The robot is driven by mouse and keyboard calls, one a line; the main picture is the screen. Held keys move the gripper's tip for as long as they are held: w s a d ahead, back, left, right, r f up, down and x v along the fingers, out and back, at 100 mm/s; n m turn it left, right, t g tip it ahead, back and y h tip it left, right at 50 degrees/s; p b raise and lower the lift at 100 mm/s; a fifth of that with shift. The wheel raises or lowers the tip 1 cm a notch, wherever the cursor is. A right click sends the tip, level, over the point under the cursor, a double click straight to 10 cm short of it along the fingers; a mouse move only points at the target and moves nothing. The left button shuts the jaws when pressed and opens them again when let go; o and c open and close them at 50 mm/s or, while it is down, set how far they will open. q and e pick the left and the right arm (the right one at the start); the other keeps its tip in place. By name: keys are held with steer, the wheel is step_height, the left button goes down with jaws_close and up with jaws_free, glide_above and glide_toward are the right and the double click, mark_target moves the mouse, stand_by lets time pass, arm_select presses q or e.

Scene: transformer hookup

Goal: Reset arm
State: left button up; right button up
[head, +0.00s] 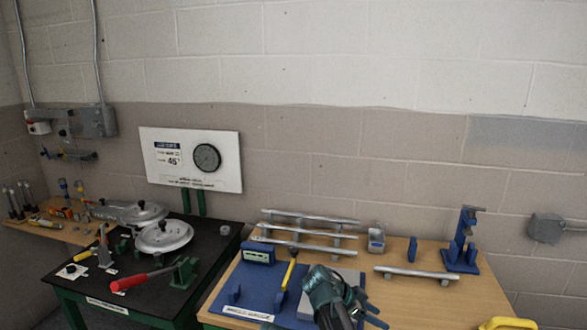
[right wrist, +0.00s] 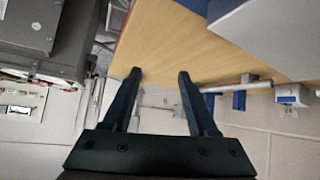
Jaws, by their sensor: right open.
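My right gripper (head: 352,299) is at the bottom middle of the head view, in front of the wooden table (head: 405,300) and over its near part. In the right wrist view its two dark fingers (right wrist: 160,84) stand apart with nothing between them. The wooden tabletop (right wrist: 165,45) shows beyond the fingertips in that view. My left gripper is not in view.
A blue board (head: 240,290) with a yellow-handled tool (head: 288,272) lies left of my gripper. Metal bars (head: 300,242) rest at the back. A blue stand (head: 463,245) is at right. A black table (head: 85,285) with round metal lids (head: 163,236) stands left.

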steer(key=s+a+f+n+y, duration=0.3)
steer(key=s+a+n+y, duration=0.1)
steer(key=s+a+n, duration=0.4)
steer(key=s+a+f+n+g+y, duration=0.1)
steer(key=s+a+f+n+y, duration=0.3)
steer(key=s+a+n, duration=0.4)
steer(key=s+n, duration=0.3)
steer(key=shift+a+y, duration=0.25)
steer(key=shift+y, duration=0.05)
steer(key=shift+s+f, duration=0.1)
